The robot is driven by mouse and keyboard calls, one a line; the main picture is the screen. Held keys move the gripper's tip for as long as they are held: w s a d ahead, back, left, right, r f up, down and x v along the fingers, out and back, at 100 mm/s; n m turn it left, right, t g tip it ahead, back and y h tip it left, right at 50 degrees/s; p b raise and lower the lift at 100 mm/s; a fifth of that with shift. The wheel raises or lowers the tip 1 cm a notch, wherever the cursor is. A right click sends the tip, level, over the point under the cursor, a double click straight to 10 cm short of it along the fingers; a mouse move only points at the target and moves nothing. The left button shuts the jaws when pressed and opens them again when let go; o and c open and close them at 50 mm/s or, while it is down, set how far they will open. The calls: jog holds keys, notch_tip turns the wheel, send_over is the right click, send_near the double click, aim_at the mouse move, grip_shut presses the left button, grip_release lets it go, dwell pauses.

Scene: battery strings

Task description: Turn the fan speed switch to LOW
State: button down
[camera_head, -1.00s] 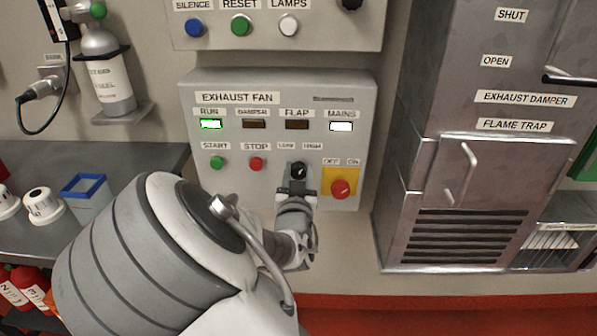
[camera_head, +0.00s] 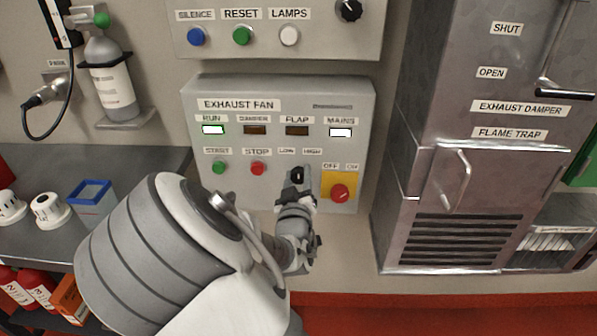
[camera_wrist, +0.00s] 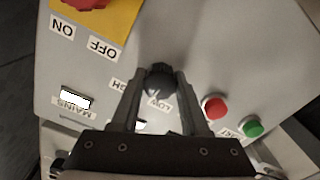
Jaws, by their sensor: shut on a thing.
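The fan speed switch is a black round knob (camera_head: 297,174) on the grey EXHAUST FAN panel (camera_head: 228,88), below the LOW (camera_head: 286,151) and HIGH (camera_head: 312,152) labels. My gripper (camera_head: 298,188) reaches it from below in the head view. In the wrist view, where the panel appears upside down, the two fingers of my gripper (camera_wrist: 160,100) are shut on the knob (camera_wrist: 160,79), one on each side. The LOW label (camera_wrist: 158,103) shows between the fingers, and the HIGH label is partly hidden by a finger. I cannot make out the knob's pointer clearly.
The red STOP button (camera_head: 258,168) and green START button (camera_head: 219,167) are left of the knob. A red OFF/ON switch (camera_head: 340,193) on a yellow plate is close on its right. The RUN lamp (camera_head: 213,130) and MAINS lamp (camera_head: 340,132) are lit.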

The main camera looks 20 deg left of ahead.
jog(key=n+p, duration=0.2)
jog(key=n, duration=0.4)
dwell(0.6)
jog(key=shift+c, duration=2.1)
grip_release()
jog(key=p+v, duration=0.2)
jog(key=v, duration=1.5)
jog(key=shift+s, duration=0.25)
